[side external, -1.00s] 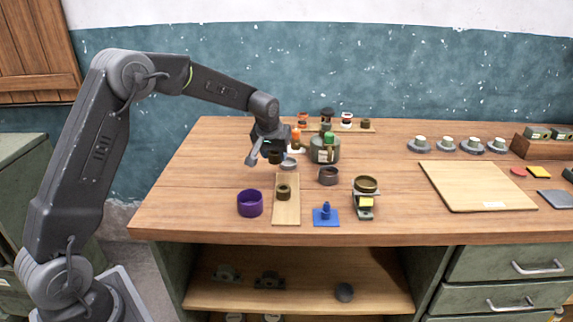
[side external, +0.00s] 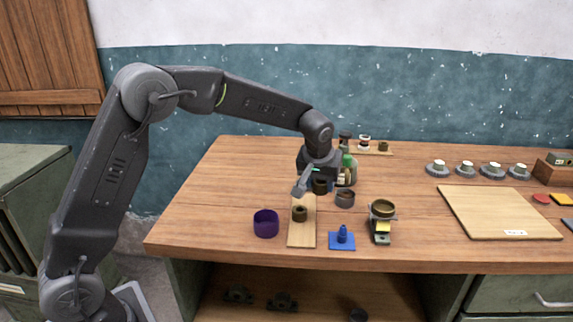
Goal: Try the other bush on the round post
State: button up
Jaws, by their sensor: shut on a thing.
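My gripper (side external: 312,188) is shut on a dark olive-brown bush (side external: 320,187) and holds it over the back end of a light wooden board (side external: 301,236). A similar dark bush (side external: 299,213) sits on the board, in front of my gripper. A blue post on a square blue base (side external: 342,236) stands to the right of the board's front end. The held bush is behind and to the left of this post, apart from it. The post looks stepped; its exact cross-section is too small to tell.
A purple ring (side external: 265,223) stands left of the board. A grey-brown cup (side external: 345,199) is close right of my gripper. A small stand with a brass ring (side external: 382,209) is right of the post. Bottles (side external: 349,168) stand behind my gripper, partly hidden. A large flat board (side external: 498,212) lies at right.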

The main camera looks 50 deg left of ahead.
send_over(344, 226)
jog(key=shift+s+d+f, duration=0.1)
jog(key=shift+s+f, duration=0.15)
jog(key=shift+f, duration=1.9)
jog(key=shift+f, duration=1.55)
jog(key=o, duration=1.1)
